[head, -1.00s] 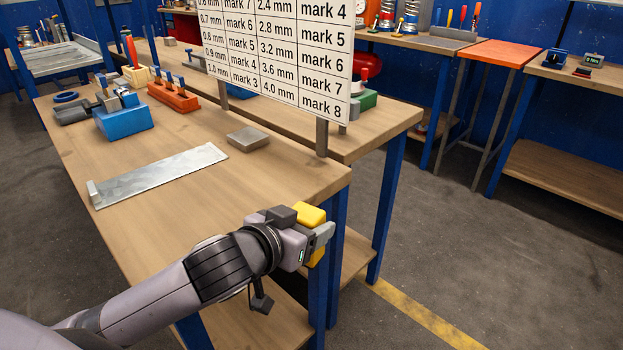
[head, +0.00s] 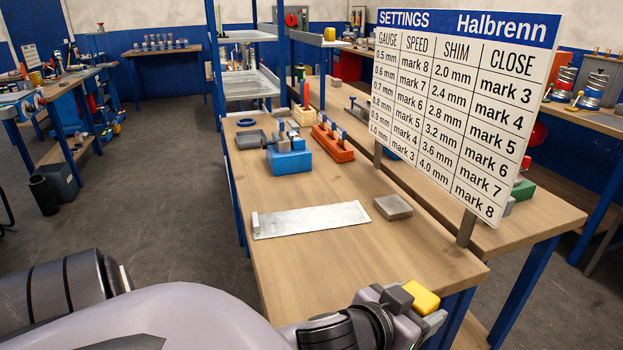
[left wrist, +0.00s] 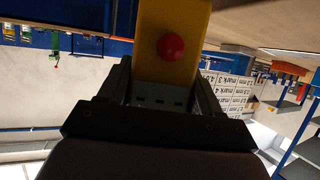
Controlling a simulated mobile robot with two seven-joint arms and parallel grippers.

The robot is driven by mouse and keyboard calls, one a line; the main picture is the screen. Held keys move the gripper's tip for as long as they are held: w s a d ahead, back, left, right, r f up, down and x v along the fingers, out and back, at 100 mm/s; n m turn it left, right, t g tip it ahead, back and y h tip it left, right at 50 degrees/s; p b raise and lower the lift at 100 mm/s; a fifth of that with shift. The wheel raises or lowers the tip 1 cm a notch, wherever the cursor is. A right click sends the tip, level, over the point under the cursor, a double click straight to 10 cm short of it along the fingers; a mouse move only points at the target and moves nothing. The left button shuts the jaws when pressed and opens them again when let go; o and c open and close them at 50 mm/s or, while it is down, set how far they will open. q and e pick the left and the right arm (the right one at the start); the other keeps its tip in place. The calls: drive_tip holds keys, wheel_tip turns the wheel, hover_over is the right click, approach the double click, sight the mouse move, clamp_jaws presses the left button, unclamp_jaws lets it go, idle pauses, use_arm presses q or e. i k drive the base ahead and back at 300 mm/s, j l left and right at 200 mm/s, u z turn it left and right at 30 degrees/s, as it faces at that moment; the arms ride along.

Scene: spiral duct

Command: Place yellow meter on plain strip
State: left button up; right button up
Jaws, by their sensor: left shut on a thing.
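A yellow meter (head: 421,297) is held in my left gripper (head: 416,308), off the near right corner of the workbench in the head view. In the left wrist view the yellow meter (left wrist: 175,35) shows a round red spot, and the fingers of my left gripper (left wrist: 165,85) close on its two sides. The plain strip (head: 312,220), a flat pale metal plate with a small raised block at its left end, lies on the bench, farther back and left of the gripper. Nothing lies on the strip. My right gripper is not visible.
A grey block (head: 393,207) lies right of the strip. A blue block (head: 289,158) and an orange rack (head: 333,143) stand behind it. A settings board (head: 463,100) on posts rises at the bench's right edge. Bare wood surrounds the strip's near side.

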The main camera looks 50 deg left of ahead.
sight(318, 217)
drive_tip(key=k+j, duration=0.25)
drive_tip(key=j, duration=0.15)
drive_tip(key=k+j, duration=0.2)
drive_tip(key=j, duration=0.25)
drive_tip(key=k+j, duration=0.1)
drive_tip(key=j, duration=0.8)
drive_tip(key=k, duration=0.05)
